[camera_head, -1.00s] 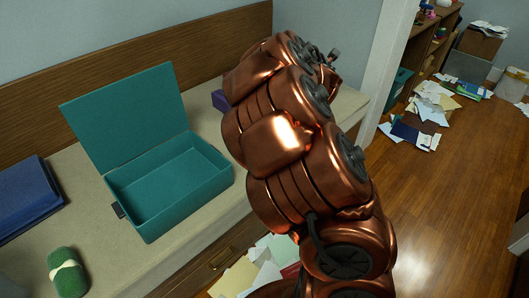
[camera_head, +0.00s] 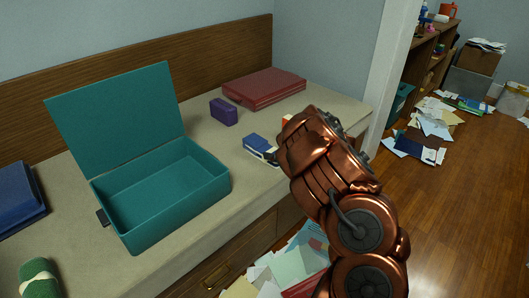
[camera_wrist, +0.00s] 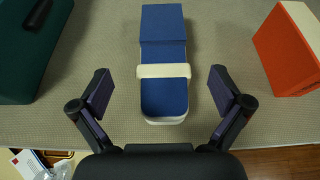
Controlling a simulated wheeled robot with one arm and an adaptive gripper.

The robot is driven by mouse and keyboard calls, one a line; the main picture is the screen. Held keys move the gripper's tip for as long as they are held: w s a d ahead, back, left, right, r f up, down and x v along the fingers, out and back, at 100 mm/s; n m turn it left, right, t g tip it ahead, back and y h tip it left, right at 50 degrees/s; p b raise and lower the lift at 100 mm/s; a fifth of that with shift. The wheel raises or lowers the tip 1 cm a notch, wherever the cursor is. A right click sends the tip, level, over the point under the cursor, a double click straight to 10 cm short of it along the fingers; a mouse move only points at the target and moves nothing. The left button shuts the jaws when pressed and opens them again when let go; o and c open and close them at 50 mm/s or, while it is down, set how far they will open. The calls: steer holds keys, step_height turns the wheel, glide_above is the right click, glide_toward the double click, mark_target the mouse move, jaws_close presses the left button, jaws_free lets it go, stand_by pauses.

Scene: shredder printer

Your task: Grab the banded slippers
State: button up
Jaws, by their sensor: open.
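The slippers (camera_wrist: 164,98) are a blue bundle with a white band around it and a pale edge at the near end. They lie on the beige top, lengthwise in the wrist view. In the head view the blue slippers (camera_head: 260,148) sit just left of my arm. My gripper (camera_wrist: 160,74) is open, with one finger on each side of the slippers and a visible gap to both. Nothing is held. In the head view the fingers are hidden behind my arm.
An orange and white block (camera_wrist: 292,45) lies right of the slippers, and a dark green item (camera_wrist: 28,60) lies left. An open teal case (camera_head: 165,190), purple block (camera_head: 224,111), closed red case (camera_head: 264,88), blue case (camera_head: 18,195) and banded green bundle (camera_head: 39,280) share the top.

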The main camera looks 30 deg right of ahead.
mark_target(267, 147)
steer(key=shift+x, duration=2.85)
steer(key=shift+d+f, duration=0.15)
steer(key=shift+d, duration=0.05)
steer(key=c, duration=1.3)
steer(key=shift+b, duration=0.3)
